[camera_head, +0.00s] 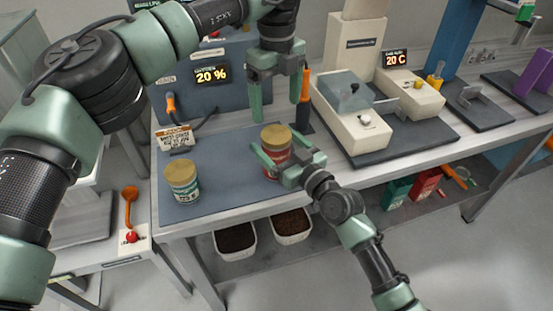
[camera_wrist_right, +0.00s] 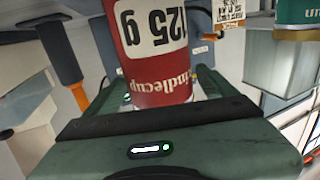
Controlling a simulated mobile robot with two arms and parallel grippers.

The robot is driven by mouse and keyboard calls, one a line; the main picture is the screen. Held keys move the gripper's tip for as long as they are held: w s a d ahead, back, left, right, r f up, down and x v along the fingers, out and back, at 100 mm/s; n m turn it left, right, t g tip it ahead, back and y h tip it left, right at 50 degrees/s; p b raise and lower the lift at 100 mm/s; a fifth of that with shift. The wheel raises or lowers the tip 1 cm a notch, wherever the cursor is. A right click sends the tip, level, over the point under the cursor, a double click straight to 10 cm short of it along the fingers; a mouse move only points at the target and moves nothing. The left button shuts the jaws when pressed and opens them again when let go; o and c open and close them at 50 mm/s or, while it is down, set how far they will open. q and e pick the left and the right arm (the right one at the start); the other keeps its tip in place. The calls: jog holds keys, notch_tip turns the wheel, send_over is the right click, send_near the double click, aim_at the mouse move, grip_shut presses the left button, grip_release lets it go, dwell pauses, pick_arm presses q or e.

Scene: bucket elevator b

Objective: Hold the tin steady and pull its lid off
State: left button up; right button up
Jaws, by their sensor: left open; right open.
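A red tin (camera_head: 271,160) with a gold lid (camera_head: 276,134) stands upright on the blue-grey mat. In the right wrist view the red tin (camera_wrist_right: 152,55) shows large and inverted, with "125 g" on its white label. My right gripper (camera_head: 279,151) is open, its fingers on either side of the tin's body; whether they touch it I cannot tell. My left gripper (camera_head: 276,111) is open and empty, pointing down above the lid, with a gap between. A second tin (camera_head: 184,187), with a green and white label and gold lid, stands to the left.
A sign card (camera_head: 174,139) stands behind the second tin. An orange-handled tool (camera_head: 305,88) stands close behind my left gripper. A white machine (camera_head: 352,122) is at the right. The mat (camera_head: 225,180) is clear between the tins.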

aim_at(277, 135)
pick_arm(q)
jog(key=shift+w+a+f, duration=0.1)
pick_arm(e)
jog(key=shift+a+f, duration=0.1)
jog(key=c, duration=0.9)
grip_shut()
pick_arm(q)
jog(key=shift+o, duration=0.8)
jog(key=shift+s+m, duration=0.3)
jog(key=s+r+m+t, duration=0.3)
jog(key=s+m+t, duration=0.1)
jog(key=s+m, duration=0.15)
jog(key=shift+m+t, duration=0.3)
jog(key=shift+m, duration=0.15)
jog(key=x, duration=1.1)
jog(key=shift+w+f, duration=0.3)
jog(key=shift+w, duration=0.05)
jog(key=shift+c, duration=0.3)
